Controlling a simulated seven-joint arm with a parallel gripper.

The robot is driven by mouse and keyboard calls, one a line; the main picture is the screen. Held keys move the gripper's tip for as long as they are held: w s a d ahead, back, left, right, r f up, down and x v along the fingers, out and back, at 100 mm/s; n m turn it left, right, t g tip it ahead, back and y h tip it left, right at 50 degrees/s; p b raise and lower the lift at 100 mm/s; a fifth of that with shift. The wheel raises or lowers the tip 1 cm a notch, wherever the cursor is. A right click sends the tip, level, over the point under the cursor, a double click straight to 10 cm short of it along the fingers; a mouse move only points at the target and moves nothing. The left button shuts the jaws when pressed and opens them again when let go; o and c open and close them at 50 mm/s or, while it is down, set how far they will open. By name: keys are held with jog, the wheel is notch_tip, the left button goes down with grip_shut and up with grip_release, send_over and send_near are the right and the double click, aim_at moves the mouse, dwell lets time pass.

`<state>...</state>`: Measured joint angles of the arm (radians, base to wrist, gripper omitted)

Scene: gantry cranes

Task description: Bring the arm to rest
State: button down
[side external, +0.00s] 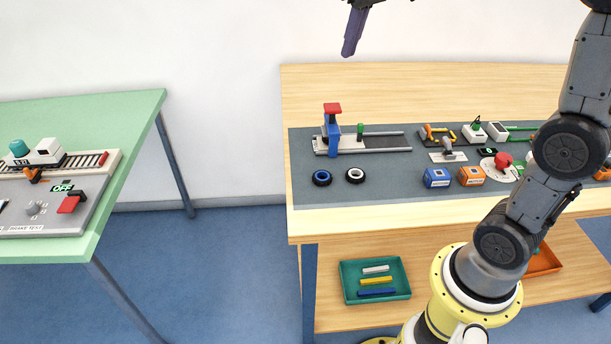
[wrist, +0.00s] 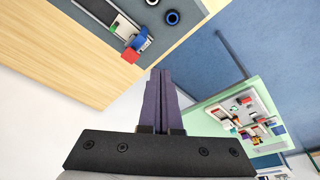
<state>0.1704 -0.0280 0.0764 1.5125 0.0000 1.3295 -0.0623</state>
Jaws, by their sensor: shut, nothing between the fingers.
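My gripper (side external: 352,42) is high above the wooden table in the side external view, near the top edge, pointing down. Its purple fingers are shut together with nothing between them. In the wrist view the gripper (wrist: 160,75) shows its fingers side by side, touching, in front of the black palm. It touches nothing. Most of the gripper's body is cut off at the top of the side external view.
The wooden table (side external: 300,90) carries a grey mat (side external: 300,150) with a blue-and-red gantry crane (side external: 332,130), two rings, orange and blue boxes and several controls. A teal tray (side external: 350,290) sits on the lower shelf. A green table (side external: 130,110) stands left.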

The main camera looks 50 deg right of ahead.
jog(key=s+a+t, duration=0.1)
jog(key=s+a, duration=0.2)
jog(key=s, duration=0.4)
jog(key=s+a+f+n+t, duration=0.1)
jog(key=s+a+f, duration=0.2)
jog(key=s+f, duration=0.8)
jog(key=s, duration=0.2)
jog(key=shift+s+a+f+t, duration=0.2)
jog(key=shift+s+t, duration=0.2)
